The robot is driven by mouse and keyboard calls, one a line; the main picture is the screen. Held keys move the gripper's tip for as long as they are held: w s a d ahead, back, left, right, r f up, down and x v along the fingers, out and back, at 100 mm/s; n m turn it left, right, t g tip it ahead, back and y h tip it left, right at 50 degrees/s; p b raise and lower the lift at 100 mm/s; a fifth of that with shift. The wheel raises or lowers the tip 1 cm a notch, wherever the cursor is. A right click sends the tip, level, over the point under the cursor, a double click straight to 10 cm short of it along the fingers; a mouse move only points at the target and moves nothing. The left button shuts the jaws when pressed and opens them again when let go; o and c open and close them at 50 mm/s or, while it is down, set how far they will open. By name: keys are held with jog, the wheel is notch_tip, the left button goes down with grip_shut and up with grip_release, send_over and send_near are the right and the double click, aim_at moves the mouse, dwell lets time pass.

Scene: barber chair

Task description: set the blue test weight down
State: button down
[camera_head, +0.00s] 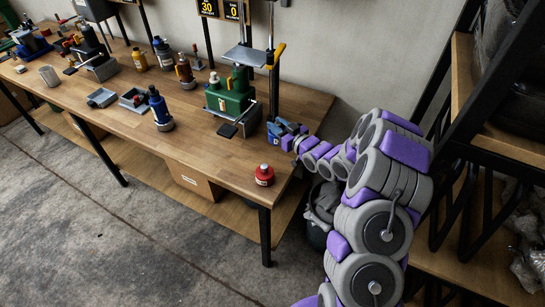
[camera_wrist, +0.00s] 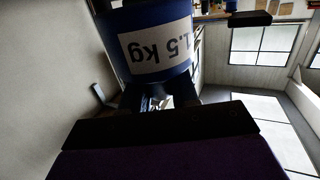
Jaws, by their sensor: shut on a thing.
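The blue test weight (camera_wrist: 150,25) fills the top middle of the wrist view. Its white label reads 1.5 kg and appears upside down there. My gripper (camera_wrist: 160,98) is shut on it. In the head view my gripper (camera_head: 284,136) is at the right end of the wooden workbench (camera_head: 225,150), just right of the green machine. The weight shows there only as a small blue patch (camera_head: 275,130), partly hidden by my gripper. I cannot tell whether the weight touches the bench top.
A red weight (camera_head: 264,175) stands near the bench's front right corner. A green machine (camera_head: 232,97) and a blue bottle-like device (camera_head: 160,110) stand further left, beside small grey trays (camera_head: 133,99). Bare wood lies between the red weight and the green machine. Shelving (camera_head: 485,140) is at right.

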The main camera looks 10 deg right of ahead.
jog(key=shift+f, duration=0.3)
jog(key=f, duration=0.1)
jog(key=d+f, duration=0.1)
jog(key=f, duration=0.1)
jog(key=f+b, duration=0.1)
jog(key=f, duration=0.1)
jog(key=shift+w+d, duration=0.1)
jog(key=shift+d, duration=0.25)
jog(key=shift+a+f, duration=0.35)
jog(key=shift+f, duration=0.05)
jog(key=shift+a+f+b, duration=0.15)
jog(key=shift+a+f, duration=0.05)
jog(key=shift+f, duration=0.4)
jog(key=shift+a+f+b, duration=0.15)
jog(key=shift+f, duration=0.75)
jog(key=shift+d+f, duration=0.15)
jog(key=shift+d, duration=0.3)
jog(key=c, duration=1)
grip_release()
jog(key=shift+c, duration=0.2)
jog(key=shift+o, duration=1)
jog(key=shift+a, duration=0.25)
